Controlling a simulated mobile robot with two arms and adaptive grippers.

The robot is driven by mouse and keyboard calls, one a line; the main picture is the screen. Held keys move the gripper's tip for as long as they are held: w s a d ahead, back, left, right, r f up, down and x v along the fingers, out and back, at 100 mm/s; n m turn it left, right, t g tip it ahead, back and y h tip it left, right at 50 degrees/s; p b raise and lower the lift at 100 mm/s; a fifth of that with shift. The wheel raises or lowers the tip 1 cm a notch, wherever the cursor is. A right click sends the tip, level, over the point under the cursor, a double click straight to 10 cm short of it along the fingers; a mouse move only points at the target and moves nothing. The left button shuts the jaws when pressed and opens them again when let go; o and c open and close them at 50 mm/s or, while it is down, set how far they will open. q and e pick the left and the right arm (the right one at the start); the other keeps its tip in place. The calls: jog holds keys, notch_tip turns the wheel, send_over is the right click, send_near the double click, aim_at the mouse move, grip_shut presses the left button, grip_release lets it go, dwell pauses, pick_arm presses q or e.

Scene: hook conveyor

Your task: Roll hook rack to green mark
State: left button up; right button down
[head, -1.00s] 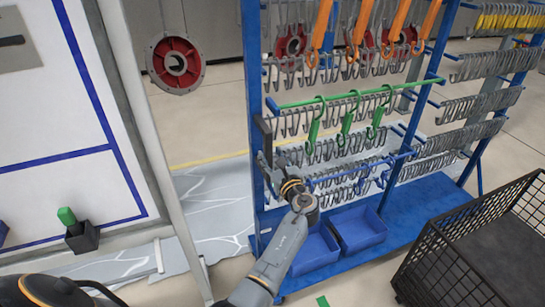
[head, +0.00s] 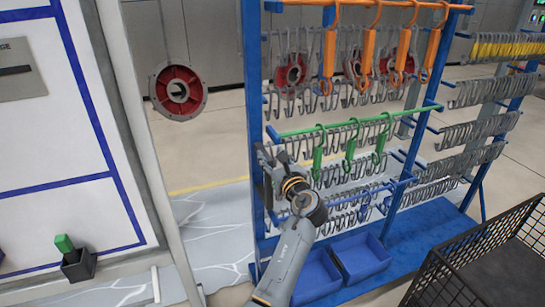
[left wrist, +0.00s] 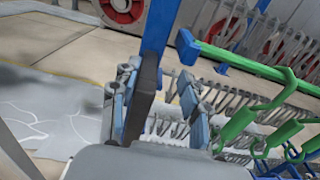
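The hook rack (head: 254,95) is a blue frame with rows of grey hooks, orange hooks on top and green hooks (head: 349,148) below. My left gripper (head: 268,162) is at its near left post. In the left wrist view, its fingers (left wrist: 160,102) are apart, with a dark upright handle (left wrist: 143,98) on the blue post between them. The handle is closer to the left finger, and I cannot tell if they touch. The green floor mark is out of view now. My right gripper is not in view.
A black wire basket (head: 482,258) stands at the right, close to the rack's base. Blue bins (head: 361,257) sit on the base. A white panel (head: 60,130) on a frame stands at the left. A second hook rack (head: 490,100) is behind at the right.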

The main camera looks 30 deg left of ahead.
pick_arm(q)
jog(key=shift+r, duration=0.25)
jog(key=shift+d, duration=0.15)
